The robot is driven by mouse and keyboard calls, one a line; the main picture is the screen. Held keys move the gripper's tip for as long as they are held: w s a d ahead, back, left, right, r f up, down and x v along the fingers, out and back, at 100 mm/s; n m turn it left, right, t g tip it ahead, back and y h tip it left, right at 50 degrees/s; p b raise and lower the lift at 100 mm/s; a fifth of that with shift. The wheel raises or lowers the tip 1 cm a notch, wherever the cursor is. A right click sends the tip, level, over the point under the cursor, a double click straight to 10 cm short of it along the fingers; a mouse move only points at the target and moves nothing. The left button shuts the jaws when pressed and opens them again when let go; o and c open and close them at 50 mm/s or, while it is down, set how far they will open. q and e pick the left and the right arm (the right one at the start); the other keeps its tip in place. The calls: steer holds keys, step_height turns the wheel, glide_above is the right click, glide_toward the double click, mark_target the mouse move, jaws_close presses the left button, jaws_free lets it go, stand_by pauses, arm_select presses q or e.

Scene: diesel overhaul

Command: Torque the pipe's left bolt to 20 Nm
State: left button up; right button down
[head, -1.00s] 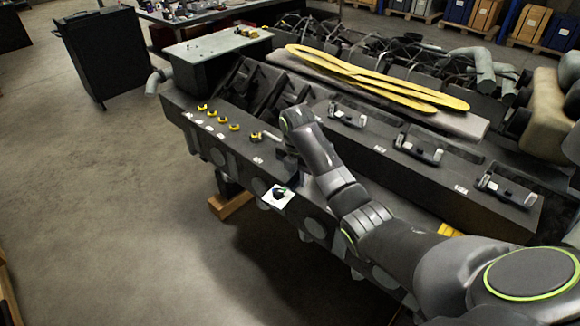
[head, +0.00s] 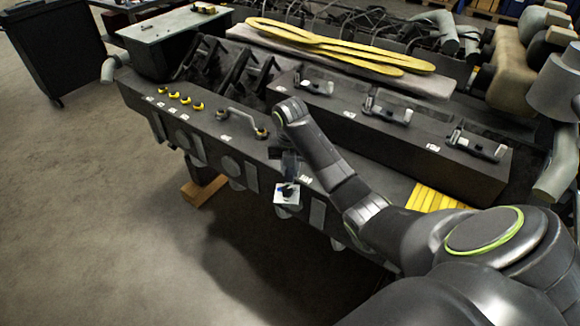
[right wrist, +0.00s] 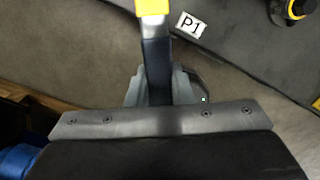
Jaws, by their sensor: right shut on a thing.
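A short bent pipe (head: 240,118) lies on the engine's near top edge; its left end and bolt (head: 221,114) show, and its right end (head: 262,132) is beside my arm. My right gripper (head: 289,168) hangs just right of the pipe, over the engine's near side. In the right wrist view, it (right wrist: 158,95) is shut on a tool with a dark blue shaft (right wrist: 157,65) and a yellow and silver part (right wrist: 152,8), probably the torque wrench. The tool's end is out of that view. My left gripper is not in view.
Several yellow-ringed caps (head: 185,100) line the engine edge left of the pipe. A "P1" label (right wrist: 189,25) and a yellow-ringed black fitting (right wrist: 291,9) show in the wrist view. A long yellow gasket (head: 340,50) lies behind.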

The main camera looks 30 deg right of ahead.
steer(key=shift+f, duration=0.65)
steer(key=shift+a, duration=0.15)
steer(key=shift+w+a+r, duration=0.1)
steer(key=shift+w+a, duration=0.1)
steer(key=shift+w+a, duration=0.15)
steer(key=shift+a, duration=0.05)
steer(key=shift+w+a+p, duration=0.25)
steer(key=shift+a+p, duration=0.05)
steer(key=shift+p, duration=0.05)
stand_by(0.4)
